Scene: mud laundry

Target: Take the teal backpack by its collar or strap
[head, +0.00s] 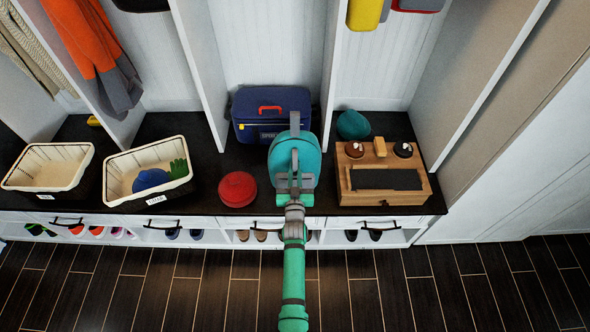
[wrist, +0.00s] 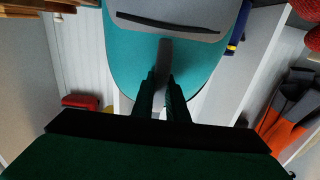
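The teal backpack (head: 283,148) is at the middle of the dark bench in the head view, with grey trim and straps. It fills the top middle of the wrist view (wrist: 130,62), where a grey strap (wrist: 164,52) runs down from it. My gripper (head: 294,182) is at the near side of the backpack. In the wrist view my two dark fingers (wrist: 162,82) are close together on either side of the grey strap, with the strap filling the gap. My arm hides part of the backpack's lower side. I cannot tell whether the backpack rests on the bench.
A blue cooler bag (head: 272,103) stands behind the backpack. A red round tin (head: 238,189) is to its left, and a wooden box (head: 385,197) with brushes and a teal cap (head: 353,125) are to its right. Two cream baskets (head: 116,166) stand further left. White dividers flank the bay.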

